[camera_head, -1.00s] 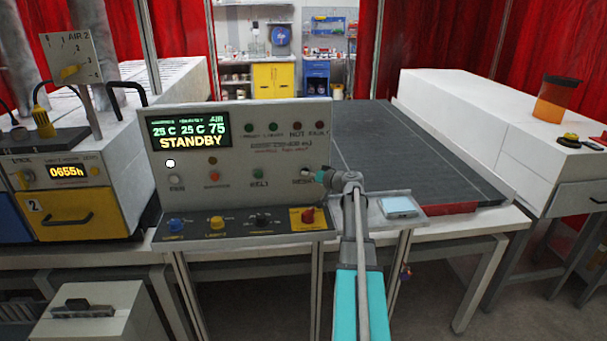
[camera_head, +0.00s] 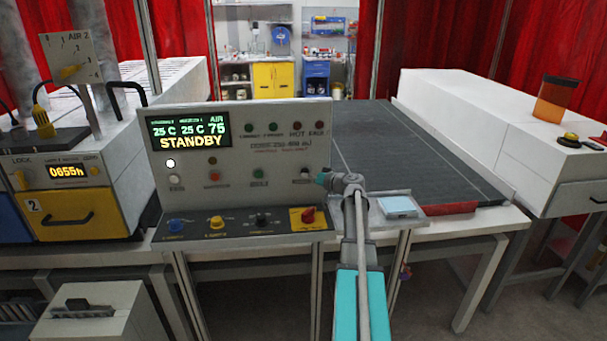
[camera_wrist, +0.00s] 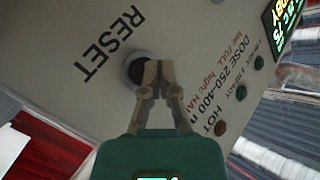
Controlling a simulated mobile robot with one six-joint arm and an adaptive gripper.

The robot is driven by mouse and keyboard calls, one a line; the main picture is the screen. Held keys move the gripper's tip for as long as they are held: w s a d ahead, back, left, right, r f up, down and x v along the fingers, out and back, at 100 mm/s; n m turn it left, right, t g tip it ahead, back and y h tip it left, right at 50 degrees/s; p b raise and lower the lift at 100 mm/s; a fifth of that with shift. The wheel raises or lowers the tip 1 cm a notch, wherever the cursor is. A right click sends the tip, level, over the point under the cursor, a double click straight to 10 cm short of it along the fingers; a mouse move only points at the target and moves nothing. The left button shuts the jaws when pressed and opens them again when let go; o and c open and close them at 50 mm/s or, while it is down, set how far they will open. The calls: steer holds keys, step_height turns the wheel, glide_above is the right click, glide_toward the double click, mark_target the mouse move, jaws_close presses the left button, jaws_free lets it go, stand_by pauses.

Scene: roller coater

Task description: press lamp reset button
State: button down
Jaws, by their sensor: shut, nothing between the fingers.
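The reset button (camera_wrist: 131,70) is a round dark button with a pale rim on the grey control panel, beside the printed word RESET in the wrist view. In the head view it sits at the panel's lower right (camera_head: 304,171), close by my gripper. My gripper (camera_wrist: 158,64) is shut and empty. Its fingertips overlap the right part of the button in the wrist view and hide it there. I cannot tell whether they touch it.
The panel's display (camera_head: 188,131) reads STANDBY, and a white lamp (camera_head: 171,163) glows below it. A red knob (camera_head: 308,215) on a yellow plate sits below my gripper. A small tray (camera_head: 398,208) and a dark conveyor belt (camera_head: 410,150) lie to the right.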

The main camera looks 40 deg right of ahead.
steer(key=shift+s+a, duration=0.1)
steer(key=shift+s, duration=0.05)
stand_by(0.3)
steer(key=shift+s+a, duration=0.4)
steer(key=shift+s, duration=0.3)
steer(key=shift+s+a, duration=0.45)
steer(key=shift+s, duration=0.2)
steer(key=shift+s+a, duration=0.4)
steer(key=shift+s, duration=0.3)
steer(key=s+a+f+n+g+y, duration=0.15)
steer(key=a+f+g, duration=0.35)
steer(key=a, duration=0.9)
steer(key=a+f+n+g+y, duration=0.15)
steer(key=a+f+g, duration=0.3)
steer(key=a, duration=0.95)
steer(key=s+a+f+g+h, duration=0.3)
steer(key=s+a, duration=0.3)
steer(key=a, duration=0.1)
steer(key=s+a+f+n+g+h, duration=0.1)
steer(key=s+a+f+g+h, duration=0.2)
steer(key=s+a, duration=0.4)
steer(key=shift+s+a+f+n+h, duration=0.15)
steer(key=shift+a+f+n+h, duration=0.15)
steer(key=shift+a+h, duration=0.2)
steer(key=shift+g, duration=0.25)
